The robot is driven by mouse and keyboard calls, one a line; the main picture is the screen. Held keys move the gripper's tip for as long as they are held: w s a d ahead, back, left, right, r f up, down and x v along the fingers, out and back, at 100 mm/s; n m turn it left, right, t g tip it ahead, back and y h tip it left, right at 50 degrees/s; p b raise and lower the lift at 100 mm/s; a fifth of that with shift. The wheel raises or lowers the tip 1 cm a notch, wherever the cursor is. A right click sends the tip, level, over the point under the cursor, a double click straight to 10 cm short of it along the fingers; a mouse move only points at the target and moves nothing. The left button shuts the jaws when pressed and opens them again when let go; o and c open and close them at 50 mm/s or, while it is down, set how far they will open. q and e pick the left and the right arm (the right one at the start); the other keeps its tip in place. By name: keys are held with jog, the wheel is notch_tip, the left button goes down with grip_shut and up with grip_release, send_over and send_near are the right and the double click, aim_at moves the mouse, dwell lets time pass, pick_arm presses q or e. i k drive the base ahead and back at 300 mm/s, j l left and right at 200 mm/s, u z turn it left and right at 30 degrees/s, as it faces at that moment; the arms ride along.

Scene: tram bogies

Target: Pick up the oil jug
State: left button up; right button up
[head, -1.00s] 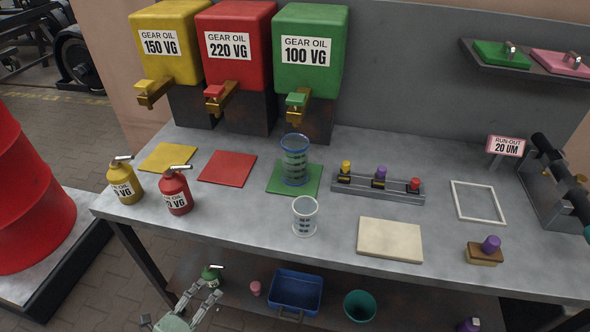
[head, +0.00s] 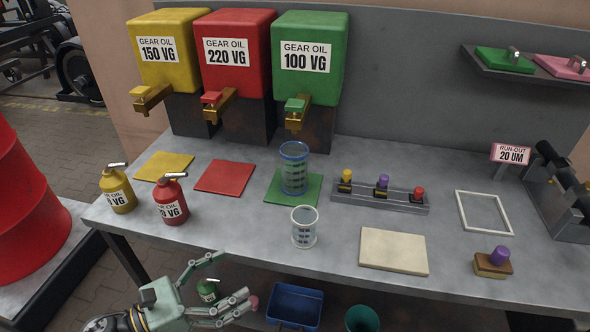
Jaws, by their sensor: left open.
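A clear measuring jug with a blue rim (head: 294,170) stands upright on the green mat (head: 275,191) below the green tap. A smaller clear jug with a white rim (head: 304,228) stands in front of it on the bare bench. I cannot tell which of them is the oil jug. My left gripper (head: 236,278) is open and empty in front of the bench's front edge, left of and below both jugs. A green oil can (head: 208,291) shows between its spread fingers, on the lower shelf. My right gripper is not in view.
Yellow (head: 117,190) and red oil cans (head: 171,202) stand at the bench's left front. A holder with coloured knobs (head: 380,195), a cream pad (head: 394,251) and a white frame (head: 484,212) lie to the right. A blue bin (head: 294,305) is below.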

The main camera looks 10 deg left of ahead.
aim_at(294, 154)
jog(key=i, duration=0.95)
